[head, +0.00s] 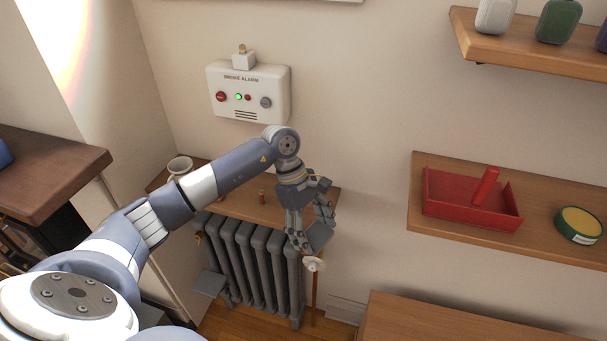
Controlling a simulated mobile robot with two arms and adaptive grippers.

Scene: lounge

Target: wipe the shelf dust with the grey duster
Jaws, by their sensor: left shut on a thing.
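My left gripper (310,232) is in front of the right end of the low wooden shelf (232,202) above the radiator. It points down and is shut on a small grey piece (320,237), which looks like the grey duster; the fingers hide part of it. I cannot tell whether the piece touches anything behind it. No dust can be made out on any shelf at this size. My right gripper is not in view.
A white mug (180,168) is on the low shelf. A smoke alarm (248,92) hangs above. The right shelf (440,232) holds a red tray (470,204) and a green tin (578,226).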

